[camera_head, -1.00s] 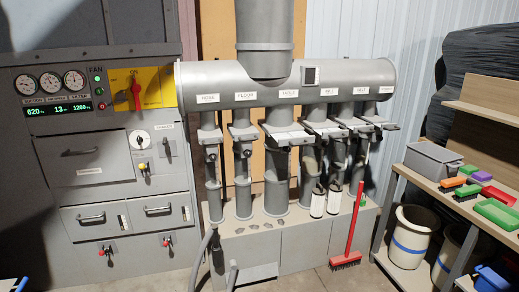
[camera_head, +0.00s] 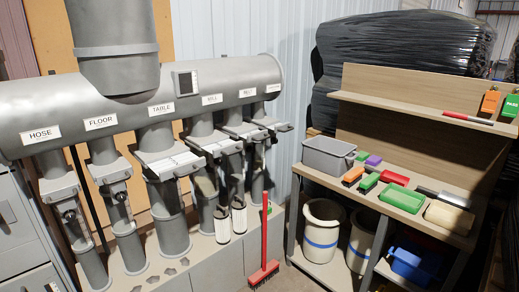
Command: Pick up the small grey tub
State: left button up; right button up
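A grey tub (camera_head: 328,158), box-shaped with an open top, stands upright at the left end of the wooden bench top, near its front edge. Its inside is mostly hidden from this angle. No gripper touches it. Neither of my grippers is in view.
Right of the tub lie several brushes (camera_head: 352,176), a purple block (camera_head: 374,160), a red tray (camera_head: 394,178), a green tray (camera_head: 402,197) and a cream-coloured container (camera_head: 449,216). White buckets (camera_head: 322,228) and a blue bin (camera_head: 412,262) stand below. A red broom (camera_head: 264,250) stands left of the bench.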

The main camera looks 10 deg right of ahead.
aim_at(331, 157)
jog(key=i+z, duration=0.55)
jog(key=z, duration=0.3)
jog(key=i+j, duration=0.15)
jog(key=i, duration=0.35)
jog(key=i+j, duration=0.2)
jog(key=i, duration=0.3)
jog(key=i+j, duration=0.15)
jog(key=i, duration=0.35)
